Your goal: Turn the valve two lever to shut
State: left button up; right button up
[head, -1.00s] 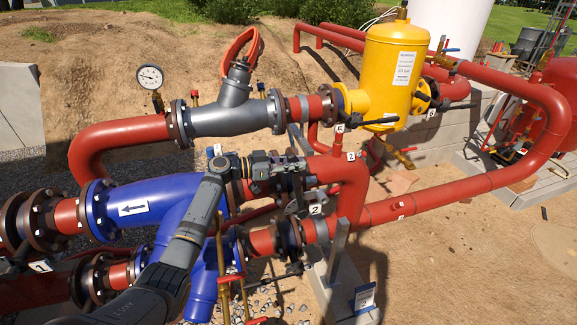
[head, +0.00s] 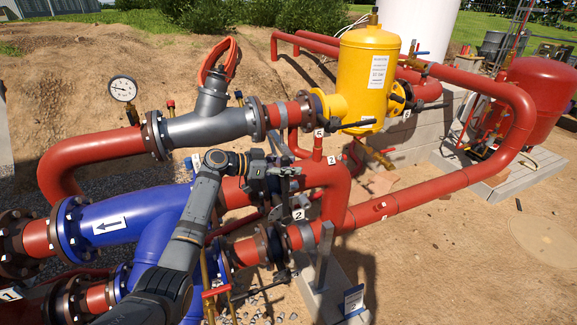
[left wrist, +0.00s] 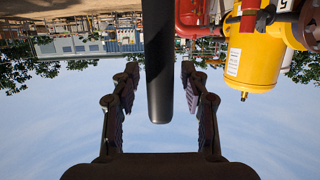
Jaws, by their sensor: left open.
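My left gripper (head: 290,171) is open beside the red pipe, near a white tag marked 2 (head: 298,214). In the left wrist view the two fingers of the gripper (left wrist: 158,75) stand apart. A long black bar (left wrist: 157,45), which looks like a valve lever, reaches down between them with a gap on both sides. In the head view the gripper covers most of this lever and its valve, so I cannot tell the lever's angle there. My right gripper is not in view.
A yellow tank (head: 365,75) with black levers stands behind to the right. A gauge (head: 123,88) and grey strainer (head: 212,118) stand on the left. A blue pipe (head: 120,225) lies under my arm. Another black lever (head: 280,275) is below. Open sandy ground lies to the right.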

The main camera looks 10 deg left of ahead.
pick_arm(q)
jog(key=shift+s+a, duration=0.2)
jog(key=shift+a, duration=0.1)
jog(key=v, duration=1.1)
jog(key=shift+r, duration=0.15)
jog(key=shift+s+a, duration=0.1)
jog(key=shift+a, duration=0.05)
